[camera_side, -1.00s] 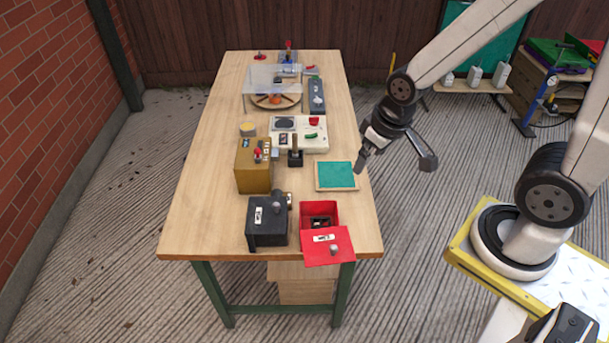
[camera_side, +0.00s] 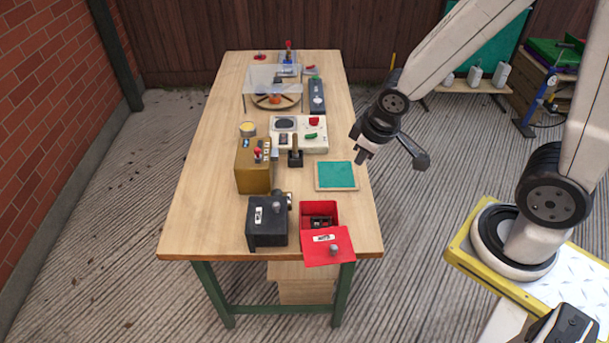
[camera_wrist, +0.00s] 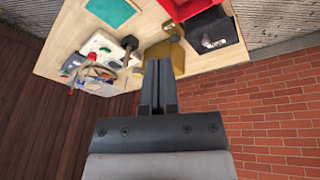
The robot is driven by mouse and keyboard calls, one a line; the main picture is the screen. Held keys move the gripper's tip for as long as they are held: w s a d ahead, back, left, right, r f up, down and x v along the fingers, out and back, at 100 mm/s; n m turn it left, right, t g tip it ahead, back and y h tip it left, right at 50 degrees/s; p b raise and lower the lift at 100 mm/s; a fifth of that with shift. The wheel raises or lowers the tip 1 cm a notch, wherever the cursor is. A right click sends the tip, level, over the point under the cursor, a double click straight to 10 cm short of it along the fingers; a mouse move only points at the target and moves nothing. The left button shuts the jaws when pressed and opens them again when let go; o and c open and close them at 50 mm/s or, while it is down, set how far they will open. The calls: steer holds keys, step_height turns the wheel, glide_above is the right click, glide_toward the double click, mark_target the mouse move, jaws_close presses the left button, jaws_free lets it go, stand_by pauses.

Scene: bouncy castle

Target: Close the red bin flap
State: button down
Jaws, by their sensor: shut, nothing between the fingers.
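The red bin (camera_side: 319,213) stands at the near right of the table, with its top open and something dark inside. Part of the red bin (camera_wrist: 184,8) shows at the top of the wrist view. My gripper (camera_side: 360,157) is shut and empty, above the table's right edge near the green pad and apart from the bin. Its closed fingers (camera_wrist: 158,90) also show in the wrist view.
A black box (camera_side: 267,222) stands just left of the bin, and a mustard box (camera_side: 252,172) behind it. A green pad (camera_side: 336,175) lies behind the bin. A white panel (camera_side: 299,134) and a clear-covered wheel (camera_side: 273,88) are farther back. The table's left side (camera_side: 195,190) is clear.

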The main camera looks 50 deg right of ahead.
step_height(320, 180, down, 2)
steer(key=w+a+n, duration=0.2)
steer(key=w+n, duration=0.1)
steer(key=n, duration=0.1)
steer(key=n+g+y, duration=0.3)
steer(key=n+y, duration=0.1)
steer(key=n, duration=0.7)
glide_above(323, 262)
step_height(323, 262, down, 8)
steer(key=shift+d, duration=0.15)
steer(key=shift+f, duration=0.2)
steer(key=shift+x, duration=4.85)
steer(key=shift+s+d+r, duration=0.1)
steer(key=shift+d+r, duration=0.15)
steer(key=shift+d, duration=0.65)
steer(key=shift+s+d+r, duration=0.1)
steer(key=shift+d+r, duration=0.1)
steer(key=shift+d, duration=0.7)
